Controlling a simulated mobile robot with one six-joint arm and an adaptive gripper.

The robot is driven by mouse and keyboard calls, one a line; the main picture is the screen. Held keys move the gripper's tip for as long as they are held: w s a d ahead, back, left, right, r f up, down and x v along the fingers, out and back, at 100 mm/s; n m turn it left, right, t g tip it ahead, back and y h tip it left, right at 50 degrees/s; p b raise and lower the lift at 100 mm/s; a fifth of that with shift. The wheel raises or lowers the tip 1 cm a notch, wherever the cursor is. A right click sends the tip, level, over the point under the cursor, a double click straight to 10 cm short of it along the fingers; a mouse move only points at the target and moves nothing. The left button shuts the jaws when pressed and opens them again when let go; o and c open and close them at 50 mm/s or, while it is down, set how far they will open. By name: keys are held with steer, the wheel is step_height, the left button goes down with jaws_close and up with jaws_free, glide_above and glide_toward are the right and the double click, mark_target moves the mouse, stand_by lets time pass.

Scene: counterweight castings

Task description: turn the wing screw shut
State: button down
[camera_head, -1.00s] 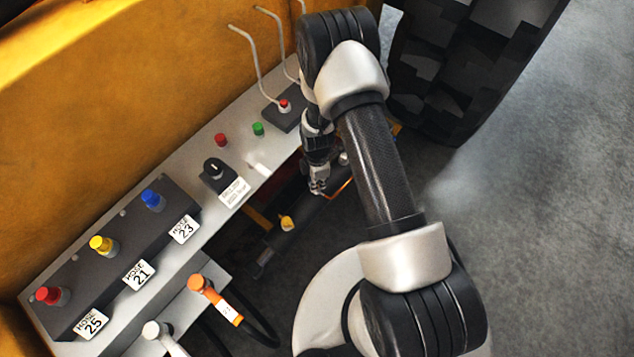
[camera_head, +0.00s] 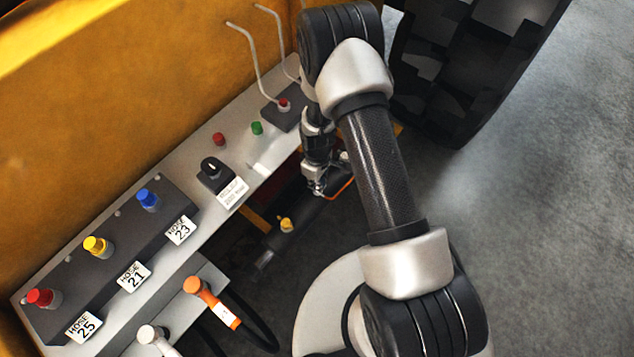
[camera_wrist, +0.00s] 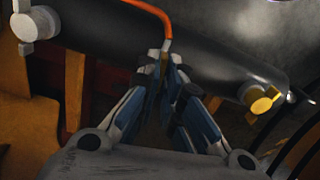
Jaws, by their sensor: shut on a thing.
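My gripper (camera_head: 318,189) is down at the dark cylinder (camera_head: 268,254) below the panel. In the wrist view my gripper's fingertips (camera_wrist: 168,58) are closed together at the cylinder (camera_wrist: 215,70), around a small piece at the end of a bent orange rod or tube (camera_wrist: 160,14). This piece, taken as the wing screw, is mostly hidden by the fingers, so its angle cannot be told. A yellow winged knob (camera_wrist: 261,98) stands on the cylinder to the right, apart from the fingers; it also shows in the head view (camera_head: 286,224).
A pale round knob (camera_wrist: 22,27) is at the cylinder's left end. The panel holds a black rotary switch (camera_head: 212,170), red and green buttons (camera_head: 257,128), and hose ports with coloured caps (camera_head: 96,245). An orange hose fitting (camera_head: 199,286) is below. A large tyre (camera_head: 465,65) stands at right.

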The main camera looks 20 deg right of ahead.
steer(key=shift+m, duration=0.6)
steer(key=c, duration=1.8)
jaws_free()
steer(key=shift+o, duration=0.2)
steer(key=shift+r, duration=0.1)
step_height(320, 180, up, 12)
